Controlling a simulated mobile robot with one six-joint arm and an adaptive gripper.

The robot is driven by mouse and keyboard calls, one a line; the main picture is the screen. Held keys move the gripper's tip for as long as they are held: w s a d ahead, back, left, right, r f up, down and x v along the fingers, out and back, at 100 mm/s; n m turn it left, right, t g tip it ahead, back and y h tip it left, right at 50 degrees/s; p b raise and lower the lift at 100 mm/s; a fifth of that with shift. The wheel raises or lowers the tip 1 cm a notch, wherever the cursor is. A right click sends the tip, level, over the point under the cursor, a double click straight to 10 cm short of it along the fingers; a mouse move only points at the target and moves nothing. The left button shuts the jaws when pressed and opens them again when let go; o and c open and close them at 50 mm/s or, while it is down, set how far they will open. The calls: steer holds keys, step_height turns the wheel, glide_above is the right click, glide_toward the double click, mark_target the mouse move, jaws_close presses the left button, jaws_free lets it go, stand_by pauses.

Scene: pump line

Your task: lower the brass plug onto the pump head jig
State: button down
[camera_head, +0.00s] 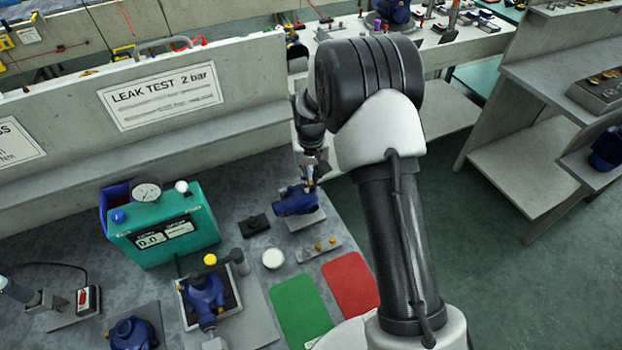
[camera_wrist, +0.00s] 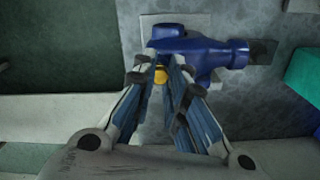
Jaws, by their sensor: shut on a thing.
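The brass plug (camera_wrist: 160,75) shows as a small yellow piece between my fingertips in the wrist view. My gripper (camera_wrist: 162,70) is shut on it, above the near edge of the blue pump head (camera_wrist: 208,52). The pump head (camera_head: 296,203) sits on a pale grey jig plate (camera_head: 305,222) on the bench in the head view. My gripper (camera_head: 313,178) points down just over its right end there. The plug's lower end and any hole under it are hidden, so I cannot tell whether plug and pump head touch.
A grey strip with brass plugs (camera_head: 319,249), a white round piece (camera_head: 273,259) and a black block (camera_head: 254,225) lie near the jig. Green (camera_head: 300,312) and red (camera_head: 350,284) mats lie in front. A teal tester (camera_head: 165,228) stands left; a wall (camera_head: 200,95) runs behind.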

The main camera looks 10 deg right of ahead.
mark_target(311, 183)
steer(key=shift+f, duration=0.3)
stand_by(0.4)
steer(key=c, duration=1.5)
jaws_free()
steer(key=shift+c, duration=0.2)
steer(key=shift+o, duration=0.6)
steer(key=o, duration=0.4)
steer(key=shift+o, duration=0.8)
steer(key=o, duration=0.5)
steer(key=shift+c, duration=0.2)
steer(key=shift+r, duration=0.1)
steer(key=shift+r+p, duration=3.05)
steer(key=shift+r, duration=1.4)
